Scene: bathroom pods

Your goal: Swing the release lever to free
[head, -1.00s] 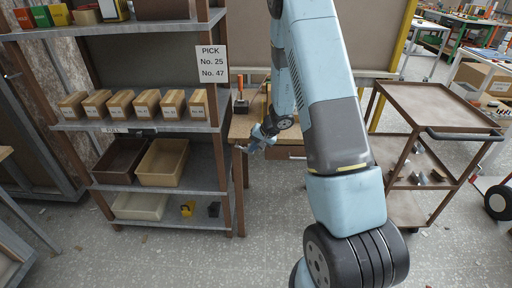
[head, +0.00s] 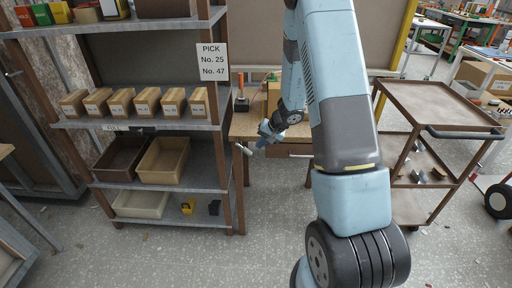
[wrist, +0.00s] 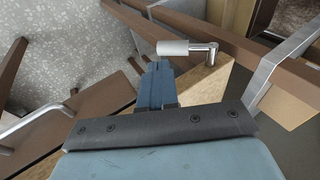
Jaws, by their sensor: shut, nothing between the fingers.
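The release lever (wrist: 187,48) shows in the wrist view as a pale grey cylindrical grip on a bent chrome rod. The grip points left, and the rod's bend is at its right end, beside the wooden bench edge. It seems to show in the head view as a small grey piece (head: 243,149) at the bench's front left. My gripper (wrist: 157,66) has its blue fingers together and empty. Its tips lie just below the left part of the grip in the wrist view; I cannot tell whether they touch. In the head view my gripper (head: 264,137) is just right of the lever.
The wooden bench (head: 244,126) is behind my gripper. A metal shelf unit (head: 150,187) with boxes and bins stands close on the left. A brown trolley (head: 437,104) stands on the right. The floor in front is mostly clear.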

